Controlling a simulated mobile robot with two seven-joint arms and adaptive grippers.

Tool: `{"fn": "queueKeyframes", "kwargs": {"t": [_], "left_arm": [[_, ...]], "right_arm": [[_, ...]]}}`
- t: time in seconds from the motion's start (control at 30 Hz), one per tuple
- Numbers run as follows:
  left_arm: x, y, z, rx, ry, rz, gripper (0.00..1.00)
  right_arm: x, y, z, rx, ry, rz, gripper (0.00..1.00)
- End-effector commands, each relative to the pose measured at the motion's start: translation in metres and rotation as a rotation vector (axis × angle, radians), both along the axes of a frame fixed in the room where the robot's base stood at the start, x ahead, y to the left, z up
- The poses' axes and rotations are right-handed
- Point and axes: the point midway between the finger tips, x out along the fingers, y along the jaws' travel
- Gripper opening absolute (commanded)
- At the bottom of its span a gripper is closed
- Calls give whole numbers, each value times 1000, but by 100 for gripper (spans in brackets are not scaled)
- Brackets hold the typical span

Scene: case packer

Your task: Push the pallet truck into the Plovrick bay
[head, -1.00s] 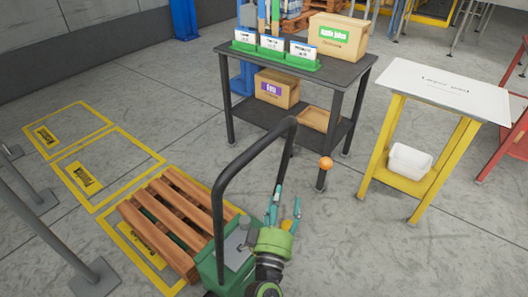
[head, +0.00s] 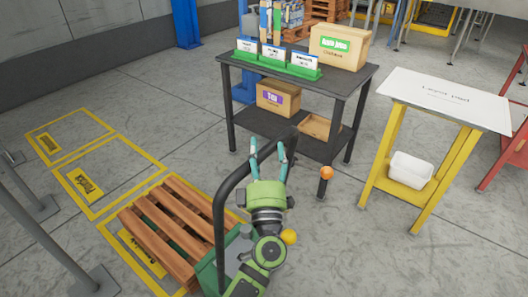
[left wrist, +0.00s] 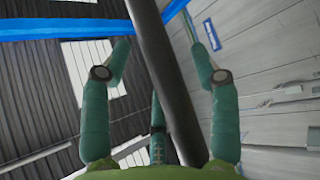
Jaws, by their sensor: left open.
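The pallet truck has a green body (head: 210,272) and a tall black looped handle (head: 219,215). It stands at the lower middle of the head view with a brown wooden pallet (head: 172,228) on its left. My left gripper (head: 268,150) is open at the upper part of the handle. In the left wrist view a dark bar (left wrist: 160,70) runs between its two spread fingers (left wrist: 160,55); I cannot tell whether they touch it. Yellow-outlined floor bays (head: 108,170) lie in a row at left. Their labels are too small to read. My right gripper is out of view.
A dark table (head: 340,88) with boxes and green-based signs stands behind the truck. A yellow-legged stand (head: 450,100) is at right. A grey post with a base plate (head: 95,285) stands at lower left.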

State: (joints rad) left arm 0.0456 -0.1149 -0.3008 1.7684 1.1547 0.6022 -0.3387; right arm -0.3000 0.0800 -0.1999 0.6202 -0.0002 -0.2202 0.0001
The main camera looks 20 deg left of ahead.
Motion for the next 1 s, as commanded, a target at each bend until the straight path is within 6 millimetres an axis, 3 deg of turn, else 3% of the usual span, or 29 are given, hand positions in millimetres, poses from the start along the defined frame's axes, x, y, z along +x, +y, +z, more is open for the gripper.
{"fn": "queueKeyframes", "kwargs": {"t": [0.17,0.3,0.33,0.67,0.87,1.0], "left_arm": [[0,0,0,1,0,0,61],[0,0,0,1,0,0,5],[0,0,0,2,1,1,0],[3,10,1,6,0,5,0],[16,48,4,8,-6,11,0],[30,90,6,11,-9,16,0]], "right_arm": [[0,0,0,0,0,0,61],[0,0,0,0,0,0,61],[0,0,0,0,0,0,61],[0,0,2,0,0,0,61],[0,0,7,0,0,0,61],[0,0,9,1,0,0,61]]}}
